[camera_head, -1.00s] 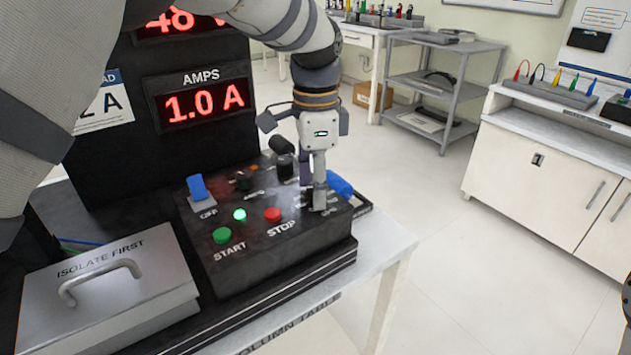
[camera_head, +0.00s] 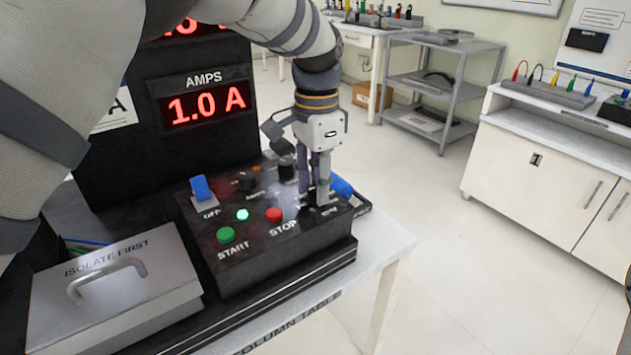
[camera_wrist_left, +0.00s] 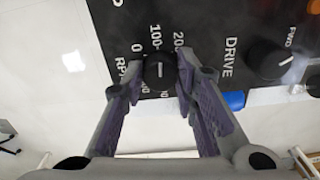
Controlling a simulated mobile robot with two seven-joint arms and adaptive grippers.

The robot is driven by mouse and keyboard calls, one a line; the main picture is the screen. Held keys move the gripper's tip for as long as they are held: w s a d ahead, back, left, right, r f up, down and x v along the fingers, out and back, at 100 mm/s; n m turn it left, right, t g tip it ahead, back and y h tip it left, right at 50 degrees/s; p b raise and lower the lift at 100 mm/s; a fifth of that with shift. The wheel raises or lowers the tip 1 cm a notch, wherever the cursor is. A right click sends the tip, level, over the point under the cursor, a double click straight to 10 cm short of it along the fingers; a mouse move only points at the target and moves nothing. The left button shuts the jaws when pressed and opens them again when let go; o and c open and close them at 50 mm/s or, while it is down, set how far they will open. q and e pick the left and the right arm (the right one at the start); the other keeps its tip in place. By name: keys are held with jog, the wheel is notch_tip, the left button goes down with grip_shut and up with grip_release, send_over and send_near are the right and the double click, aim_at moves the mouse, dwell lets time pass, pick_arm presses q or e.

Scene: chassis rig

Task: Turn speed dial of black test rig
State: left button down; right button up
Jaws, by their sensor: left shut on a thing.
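The speed dial (camera_wrist_left: 160,74) is a small black round knob with a short white pointer line, ringed by numbers from 0 upward and marked RPM. It sits on the sloping panel of the black test rig (camera_head: 300,256). My left gripper (camera_head: 319,198) points down at the panel's right end, and its fingers hide the dial in the head view. In the left wrist view my left gripper (camera_wrist_left: 161,80) has one finger on each side of the dial, shut on it. My right gripper is not in view.
A black DRIVE knob (camera_wrist_left: 270,62) sits beside the dial. The panel also has a blue switch (camera_head: 201,188), a green START button (camera_head: 226,234) and a red STOP button (camera_head: 274,214). A grey lidded box (camera_head: 150,297) stands at the front left. The floor to the right is clear.

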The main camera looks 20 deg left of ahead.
pick_arm(q)
jog(key=n, duration=0.5)
jog(key=shift+n, duration=0.3)
jog(key=shift+n+p, duration=0.35)
jog(key=shift+n, duration=1.95)
jog(key=c, duration=1.2)
grip_release()
jog(key=shift+c, duration=0.2)
notch_tip(320, 180, up, 12)
